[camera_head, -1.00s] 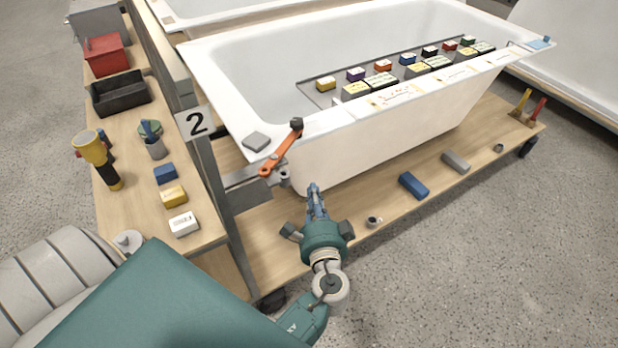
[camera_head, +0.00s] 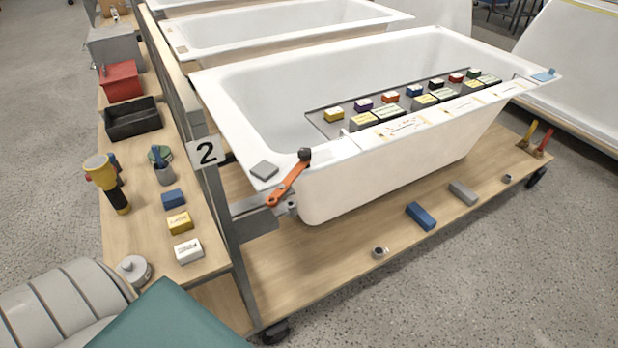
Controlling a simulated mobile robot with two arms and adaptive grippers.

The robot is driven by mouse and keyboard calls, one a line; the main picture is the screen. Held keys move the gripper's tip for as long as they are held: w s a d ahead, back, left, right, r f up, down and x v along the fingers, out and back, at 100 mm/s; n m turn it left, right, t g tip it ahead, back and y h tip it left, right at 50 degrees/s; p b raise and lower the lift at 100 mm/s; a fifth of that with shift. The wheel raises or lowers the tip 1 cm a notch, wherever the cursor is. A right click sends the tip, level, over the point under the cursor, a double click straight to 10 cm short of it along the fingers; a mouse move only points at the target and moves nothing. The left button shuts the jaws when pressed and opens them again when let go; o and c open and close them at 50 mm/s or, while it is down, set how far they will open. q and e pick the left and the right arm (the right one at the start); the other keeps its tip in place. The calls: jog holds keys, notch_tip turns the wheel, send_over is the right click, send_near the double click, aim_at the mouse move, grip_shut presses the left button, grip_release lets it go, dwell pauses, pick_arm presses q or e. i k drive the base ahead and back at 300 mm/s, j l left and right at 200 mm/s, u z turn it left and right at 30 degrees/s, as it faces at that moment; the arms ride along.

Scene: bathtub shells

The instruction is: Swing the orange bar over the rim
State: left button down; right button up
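The orange bar (camera_head: 289,184) is at the near left corner of the white bathtub (camera_head: 400,160). Its lower end is at a grey metal bracket (camera_head: 262,208) outside the tub. It slants up to the right, and its dark knob (camera_head: 305,154) lies at the tub's rim (camera_head: 335,149).
A side shelf at left holds a red box (camera_head: 121,82), a black tray (camera_head: 133,120), a yellow flashlight (camera_head: 104,178) and small blocks. Coloured blocks stand on a grey tray (camera_head: 322,122) in the tub. A blue block (camera_head: 421,216) lies on the wooden base (camera_head: 330,268).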

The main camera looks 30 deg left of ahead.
aim_at(276, 194)
jog(key=i+u, duration=0.1)
jog(key=u, duration=0.6)
jog(key=i+l+u, duration=0.15)
jog(key=l+u, duration=0.15)
jog(key=i+l+u, duration=0.25)
jog(key=l, duration=0.15)
jog(key=l+u, duration=0.3)
jog(key=i+l, duration=0.1)
jog(key=l, duration=0.4)
jog(key=i+l+u, duration=0.1)
jog(key=l, duration=0.4)
jog(key=i+l, duration=0.1)
jog(key=l, duration=0.4)
